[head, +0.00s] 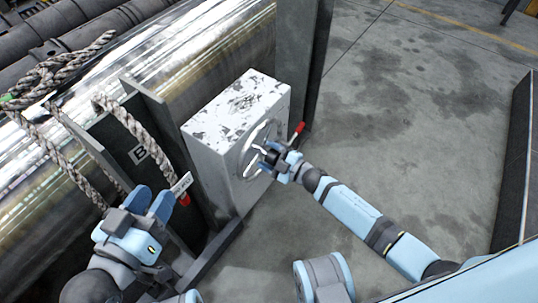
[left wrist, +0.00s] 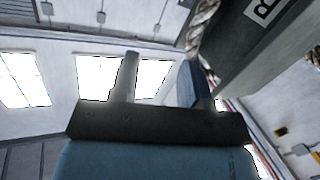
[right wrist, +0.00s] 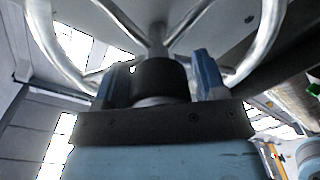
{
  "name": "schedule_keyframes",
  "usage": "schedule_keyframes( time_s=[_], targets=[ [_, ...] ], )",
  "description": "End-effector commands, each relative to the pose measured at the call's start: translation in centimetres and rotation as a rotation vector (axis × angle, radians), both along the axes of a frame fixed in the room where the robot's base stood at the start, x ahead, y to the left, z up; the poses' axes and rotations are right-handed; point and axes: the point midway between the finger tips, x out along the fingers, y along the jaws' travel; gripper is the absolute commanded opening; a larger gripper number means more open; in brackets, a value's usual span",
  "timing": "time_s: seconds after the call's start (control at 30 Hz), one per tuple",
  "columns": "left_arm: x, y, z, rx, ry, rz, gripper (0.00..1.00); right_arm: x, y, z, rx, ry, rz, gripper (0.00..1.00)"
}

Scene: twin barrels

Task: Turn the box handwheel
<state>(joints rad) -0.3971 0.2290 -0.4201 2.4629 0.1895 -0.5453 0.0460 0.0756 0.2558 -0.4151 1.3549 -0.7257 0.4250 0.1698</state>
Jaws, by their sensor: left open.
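The box (head: 210,138) is a white-grey, worn block fixed beside the large metal barrel. Its silvery handwheel (head: 249,160) is on the face toward the open floor, partly hidden by my gripper. A red-tipped handle (head: 298,128) sticks out near its upper right. In the right wrist view the spokes of the handwheel (right wrist: 258,45) meet behind a dark cylindrical hub. My right gripper (head: 272,156) has its fingers on both sides of this hub and looks closed on it. My left gripper (head: 157,198) is open and empty, in front of the dark bracket, away from the wheel.
A thick rope (head: 138,125) hangs over the bracket marked B (head: 140,154). The shiny barrel (head: 190,50) lies behind the box. The concrete floor (head: 410,110) at right is clear.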

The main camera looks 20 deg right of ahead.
Motion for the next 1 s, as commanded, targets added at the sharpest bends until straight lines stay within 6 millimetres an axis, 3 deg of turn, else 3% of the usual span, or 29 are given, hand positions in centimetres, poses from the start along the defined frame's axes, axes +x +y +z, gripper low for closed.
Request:
schedule_keyframes(
  time_s=[0.03, 0.23, 0.63, 1.0],
  targets=[
    [0.0, 0.0, 0.0, 0.000, 0.000, 0.000, 0.43, 0.0, 0.0, 0.0, 0.000, 0.000, 0.000, 0.53],
    [0.0, 0.0, 0.0, 0.000, 0.000, 0.000, 0.43, 0.0, 0.0, 0.0, 0.000, 0.000, 0.000, 0.08],
    [-0.3, -0.1, 1.1, -0.031, 0.007, 0.010, 0.43, 0.0, 0.0, 0.3, 0.068, 0.055, 0.000, 0.08],
    [-0.2, 0.3, 6.3, -0.107, -0.134, 0.058, 0.43, 0.0, -0.1, 0.5, 0.301, 0.238, -0.001, 0.08]
  ],
)
